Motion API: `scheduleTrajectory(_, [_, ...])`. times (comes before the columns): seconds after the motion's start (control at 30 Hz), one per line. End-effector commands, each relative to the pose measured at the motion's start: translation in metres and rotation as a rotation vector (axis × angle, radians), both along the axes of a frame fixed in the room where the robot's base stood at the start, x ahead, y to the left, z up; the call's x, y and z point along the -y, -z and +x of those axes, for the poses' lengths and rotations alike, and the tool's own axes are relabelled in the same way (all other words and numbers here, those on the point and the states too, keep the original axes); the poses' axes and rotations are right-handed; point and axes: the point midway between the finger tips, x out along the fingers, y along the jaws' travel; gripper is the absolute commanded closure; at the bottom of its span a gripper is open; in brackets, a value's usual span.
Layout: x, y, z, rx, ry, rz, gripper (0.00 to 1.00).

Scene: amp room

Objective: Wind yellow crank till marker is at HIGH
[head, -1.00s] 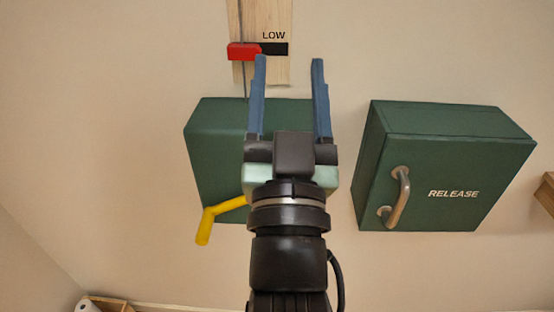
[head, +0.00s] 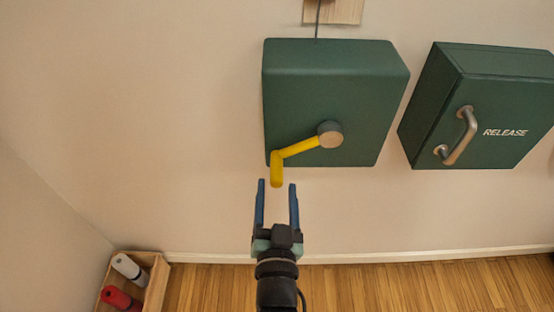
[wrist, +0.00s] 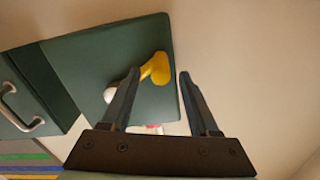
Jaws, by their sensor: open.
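The yellow crank (head: 297,150) is on the front of a green box (head: 320,90) on the wall. Its arm runs left and slightly down from a round grey hub (head: 330,134), and its handle end points down. My gripper (head: 277,183) is open and empty, with its blue fingertips close to the handle end in the head view. In the wrist view the crank (wrist: 156,68) shows beyond the fingers (wrist: 160,75), near the left one, which partly covers it. I cannot tell whether they touch. The marker and the HIGH label are out of view now.
A second green box (head: 485,105) marked RELEASE, with a metal handle (head: 458,136), is to the right. A wooden crate (head: 153,285) with a white and a red roll is on the floor at lower left. Wall left of the crank is clear.

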Motion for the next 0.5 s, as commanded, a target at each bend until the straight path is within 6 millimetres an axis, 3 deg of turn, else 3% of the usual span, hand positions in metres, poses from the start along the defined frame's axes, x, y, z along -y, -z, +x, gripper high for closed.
scheduleTrajectory(0.2, [0.000, -0.003, 0.041, 0.002, 0.001, 0.000, 0.39])
scheduleTrajectory(0.5, [0.000, -0.001, 0.072, 0.000, 0.000, 0.000, 0.39])
